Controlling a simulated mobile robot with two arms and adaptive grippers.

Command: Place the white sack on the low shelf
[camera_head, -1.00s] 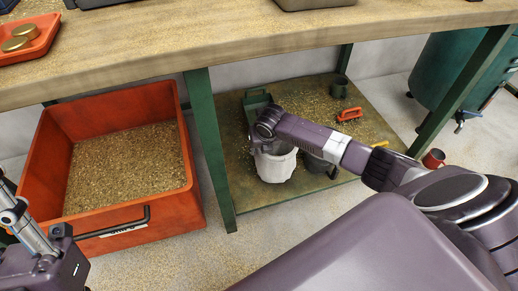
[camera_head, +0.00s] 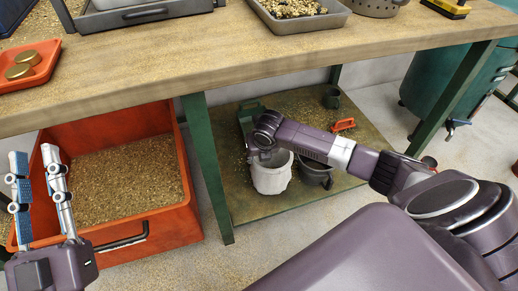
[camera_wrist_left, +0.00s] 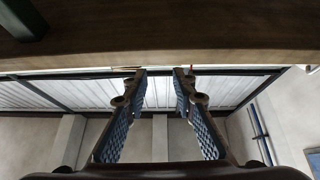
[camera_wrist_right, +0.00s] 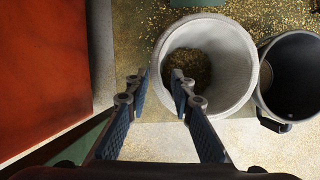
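The white sack (camera_head: 271,181) stands upright on the low shelf (camera_head: 245,208), under the bench and next to a dark bucket. In the right wrist view the sack (camera_wrist_right: 240,62) shows its round open top from above. My right gripper (camera_wrist_right: 159,74) is open at the sack's left rim; the fingers look to be at either side of the rim, though contact cannot be told. In the head view the right wrist hides part of the sack's top. My left gripper (camera_head: 33,158) is open and empty, fingers up, in front of the orange bin.
The dark bucket (camera_head: 314,172) touches or nearly touches the sack's right side. A green bench leg (camera_head: 208,165) stands left of the shelf. The orange bin (camera_head: 170,222) of shavings is left of it. An orange-handled tool (camera_head: 344,125) and a dark cup (camera_head: 331,98) lie further back.

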